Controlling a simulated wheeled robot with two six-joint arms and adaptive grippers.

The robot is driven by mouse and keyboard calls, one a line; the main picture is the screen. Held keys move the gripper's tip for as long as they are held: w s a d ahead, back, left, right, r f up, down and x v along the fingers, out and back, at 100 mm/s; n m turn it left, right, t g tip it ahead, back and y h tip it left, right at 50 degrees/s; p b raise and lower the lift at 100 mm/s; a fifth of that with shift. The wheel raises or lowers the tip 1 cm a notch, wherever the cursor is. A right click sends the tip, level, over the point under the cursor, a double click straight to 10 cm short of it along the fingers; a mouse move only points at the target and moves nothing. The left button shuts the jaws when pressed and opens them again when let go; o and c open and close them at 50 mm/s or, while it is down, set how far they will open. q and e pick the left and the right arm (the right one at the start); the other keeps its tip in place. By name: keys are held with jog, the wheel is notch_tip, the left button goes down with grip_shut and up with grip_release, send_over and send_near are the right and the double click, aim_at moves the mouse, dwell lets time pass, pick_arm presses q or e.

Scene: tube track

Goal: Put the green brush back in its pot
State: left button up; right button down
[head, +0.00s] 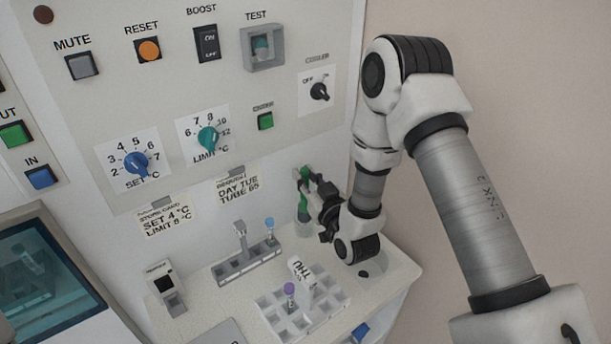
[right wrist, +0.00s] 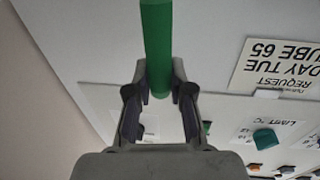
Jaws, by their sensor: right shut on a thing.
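The green brush (head: 303,205) stands roughly upright at the back of the counter, in front of the panel. My right gripper (head: 316,199) comes from the right and is shut on it. In the right wrist view the brush's green handle (right wrist: 157,45) runs between the two fingers of my gripper (right wrist: 158,98). A pale, see-through pot (head: 303,229) shows just below the brush; whether the brush's lower end is inside it or behind it I cannot tell. My left gripper is not in view.
A white grid rack (head: 270,299) with a purple-capped tube and a THU block stands in front. A grey rack (head: 232,277) with a blue-capped tube is left of the pot. A small device (head: 163,284) stands further left. The control panel (head: 235,85) rises behind.

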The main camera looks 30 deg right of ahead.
jog(key=shift+f, duration=0.1)
jog(key=shift+f+b, duration=0.95)
jog(key=shift+f, duration=0.05)
jog(key=c, duration=1)
grip_release()
jog(key=shift+o, duration=0.2)
jog(key=shift+s, duration=0.15)
jog(key=s, duration=0.7)
jog(key=shift+s, duration=0.15)
